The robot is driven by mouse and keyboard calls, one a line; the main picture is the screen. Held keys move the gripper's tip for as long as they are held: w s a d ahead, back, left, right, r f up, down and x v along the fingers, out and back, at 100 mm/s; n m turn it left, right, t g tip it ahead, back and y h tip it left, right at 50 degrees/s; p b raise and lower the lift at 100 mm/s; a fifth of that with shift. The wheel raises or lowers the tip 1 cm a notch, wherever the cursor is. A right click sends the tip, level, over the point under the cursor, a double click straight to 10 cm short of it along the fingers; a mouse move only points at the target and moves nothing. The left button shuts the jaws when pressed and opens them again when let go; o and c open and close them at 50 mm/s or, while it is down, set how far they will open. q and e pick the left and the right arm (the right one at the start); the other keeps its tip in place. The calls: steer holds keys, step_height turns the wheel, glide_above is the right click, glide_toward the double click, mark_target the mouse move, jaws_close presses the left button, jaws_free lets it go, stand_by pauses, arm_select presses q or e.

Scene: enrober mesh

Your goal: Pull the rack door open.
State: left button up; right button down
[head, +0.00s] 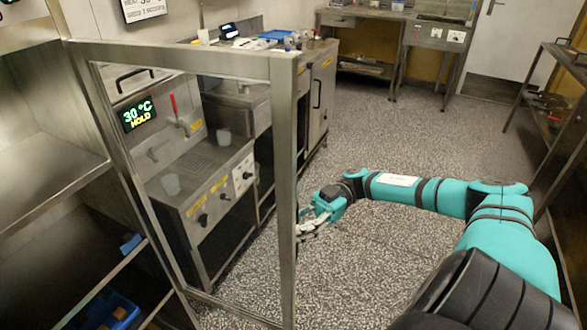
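The rack door (285,150) is a metal frame with a clear pane, standing in front of the rack and machine at left in the head view. It stands swung out from the rack's post, at an angle into the aisle. My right gripper (308,226) is at the outer edge of the door's right upright, about mid-height. Its fingertips meet or sit just beside the upright; whether they touch or grip a handle is hidden. My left gripper is out of view.
Rack shelves (40,175) with blue items (108,312) stand at left. Through the pane is a machine with a "30 °C HOLD" display (138,114). A steel counter (320,65) stands behind the door. The speckled floor to the right is clear; a shelf unit (560,110) stands at far right.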

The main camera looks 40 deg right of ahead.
steer(key=shift+w+d+f, duration=0.15)
steer(key=shift+d+f, duration=0.05)
steer(key=shift+d, duration=0.15)
steer(key=c, duration=1.5)
jaws_free()
steer(key=shift+d+r, duration=0.1)
steer(key=shift+d, duration=0.05)
steer(key=shift+o, duration=0.6)
steer(key=shift+r, duration=0.1)
steer(key=d, duration=1.2)
